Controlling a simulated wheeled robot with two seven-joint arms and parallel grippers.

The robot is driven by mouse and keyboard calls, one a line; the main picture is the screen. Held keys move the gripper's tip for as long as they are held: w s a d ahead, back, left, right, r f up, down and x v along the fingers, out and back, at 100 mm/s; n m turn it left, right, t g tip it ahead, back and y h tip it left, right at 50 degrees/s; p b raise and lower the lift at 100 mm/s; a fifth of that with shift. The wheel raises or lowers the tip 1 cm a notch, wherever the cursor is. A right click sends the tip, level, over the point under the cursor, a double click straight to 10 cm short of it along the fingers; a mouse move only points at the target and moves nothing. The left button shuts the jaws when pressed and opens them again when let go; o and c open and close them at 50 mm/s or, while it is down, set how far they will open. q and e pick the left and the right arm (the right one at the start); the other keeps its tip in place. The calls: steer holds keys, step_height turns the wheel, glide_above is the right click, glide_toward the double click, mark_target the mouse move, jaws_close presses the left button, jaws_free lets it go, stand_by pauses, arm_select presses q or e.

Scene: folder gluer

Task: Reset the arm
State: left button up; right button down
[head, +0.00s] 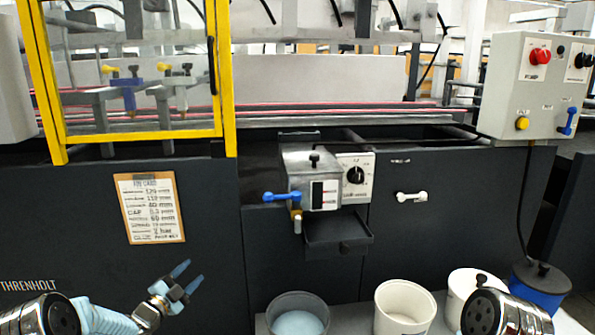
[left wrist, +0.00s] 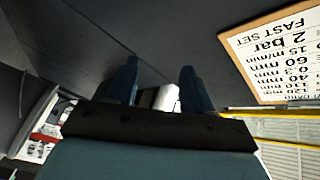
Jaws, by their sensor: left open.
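My left gripper (head: 187,282) is at the lower left in the head view, in front of the dark machine panel (head: 75,215) and below the job card (head: 150,208). Its two blue fingers are apart with nothing between them. In the left wrist view the fingers (left wrist: 158,85) also stand apart and empty, with the card (left wrist: 275,55) upside down at the upper right. My right arm shows only as a link at the lower right of the head view; its gripper is out of view.
A glue unit (head: 312,180) with a blue lever (head: 281,197) juts from the panel's middle. Several tubs, including a white one (head: 404,308) and a blue one (head: 540,290), stand below. A control box (head: 535,85) and a yellow-framed guard (head: 45,85) are higher up.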

arm_select(q)
steer(key=s+d+f+n+g+y, duration=0.1)
steer(key=s+d+f+n+g, duration=0.3)
steer(key=f, duration=0.4)
steer(key=s+d+f+n+g+y, duration=0.1)
steer(key=s+f+n+g+y, duration=0.1)
steer(key=s+f+n, duration=0.4)
steer(key=s+d+f+n+g+y, duration=0.1)
steer(key=s+d+f+n+g, duration=0.15)
steer(key=s+f, duration=0.6)
steer(key=s+d+f+n+g, duration=0.2)
steer(key=s+d+f+g, duration=0.1)
steer(key=s, duration=0.4)
steer(key=s+d+f+n+g, duration=0.2)
steer(key=s+f+g, duration=0.1)
steer(key=s, duration=0.5)
steer(key=s+d+f+n+g, duration=0.2)
steer(key=s+d+f, duration=0.1)
steer(key=s, duration=0.4)
steer(key=shift+m+g, duration=0.25)
steer(key=shift+m, duration=0.1)
steer(key=d+r, duration=0.1)
steer(key=d+r+p, duration=0.1)
steer(key=r, duration=0.1)
steer(key=d+r, duration=0.1)
steer(key=shift+w+d+r+p, duration=0.15)
steer(key=shift+w+r+p, duration=0.1)
steer(key=shift+r+p, duration=0.1)
